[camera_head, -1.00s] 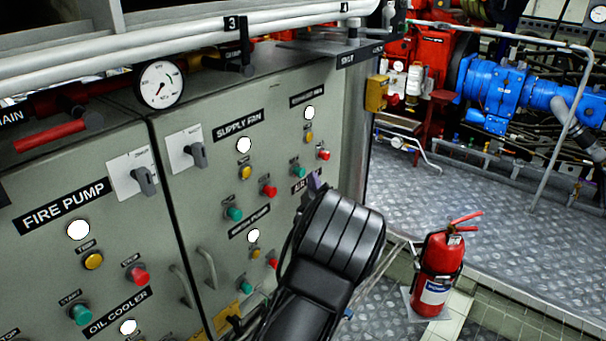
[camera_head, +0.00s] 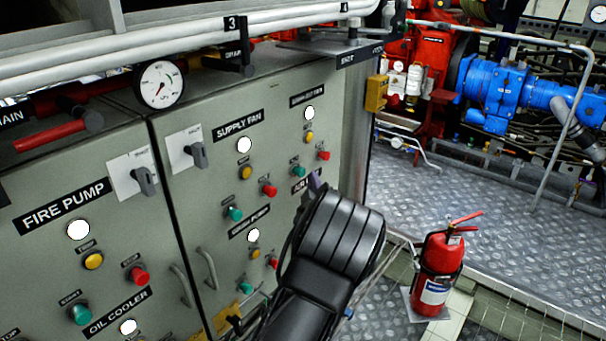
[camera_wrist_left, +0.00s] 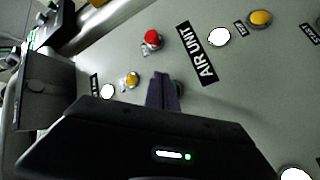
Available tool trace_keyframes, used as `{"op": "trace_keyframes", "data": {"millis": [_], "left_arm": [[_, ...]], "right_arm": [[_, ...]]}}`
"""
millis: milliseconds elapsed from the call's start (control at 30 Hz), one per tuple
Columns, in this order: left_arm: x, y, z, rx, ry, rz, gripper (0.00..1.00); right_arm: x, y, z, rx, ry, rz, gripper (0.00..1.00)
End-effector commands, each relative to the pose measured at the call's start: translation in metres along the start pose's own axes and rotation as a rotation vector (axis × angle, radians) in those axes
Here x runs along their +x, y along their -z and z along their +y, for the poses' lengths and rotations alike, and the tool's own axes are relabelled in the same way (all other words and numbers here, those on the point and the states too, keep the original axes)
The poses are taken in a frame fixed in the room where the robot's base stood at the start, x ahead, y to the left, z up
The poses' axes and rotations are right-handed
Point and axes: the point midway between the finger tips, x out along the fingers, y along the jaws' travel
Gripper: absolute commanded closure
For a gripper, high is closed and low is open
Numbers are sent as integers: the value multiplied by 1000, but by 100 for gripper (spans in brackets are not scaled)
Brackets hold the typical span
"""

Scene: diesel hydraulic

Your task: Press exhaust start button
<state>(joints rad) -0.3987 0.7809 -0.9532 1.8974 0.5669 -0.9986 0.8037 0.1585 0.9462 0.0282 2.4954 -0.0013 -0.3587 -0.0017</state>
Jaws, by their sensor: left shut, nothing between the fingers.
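The exhaust fan group is at the upper right of the grey panel in the head view, under a black label (camera_head: 309,98). It has a white lamp (camera_head: 309,113), a yellow button (camera_head: 309,137), a red button (camera_head: 323,155) and a green button (camera_head: 298,171). My left gripper (camera_head: 316,180) is shut and empty, just below and right of the green button, mostly hidden by my black arm. My right gripper is out of view.
The air unit label (camera_wrist_left: 197,53) is close to the fingers. Supply fan (camera_head: 237,125) and fire pump (camera_head: 64,206) controls are further left. A gauge (camera_head: 160,84) and white pipes (camera_head: 200,42) are above. A fire extinguisher (camera_head: 437,270) stands right of my arm.

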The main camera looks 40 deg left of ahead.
Motion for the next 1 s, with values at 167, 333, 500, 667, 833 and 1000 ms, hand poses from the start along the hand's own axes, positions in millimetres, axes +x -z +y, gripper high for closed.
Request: {"op": "trace_keyframes", "data": {"millis": [167,333,500,667,833,1000], "left_arm": [[0,0,0,0,0,0,100],[3,2,-3,-2,1,1,100],[6,4,-5,-1,0,0,100],[6,4,-4,0,0,0,100],[6,4,-4,0,0,0,100],[7,5,-5,0,0,0,100]], "right_arm": [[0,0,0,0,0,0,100],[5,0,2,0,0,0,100],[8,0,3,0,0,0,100],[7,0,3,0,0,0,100],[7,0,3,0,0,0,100],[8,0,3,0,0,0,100]]}}
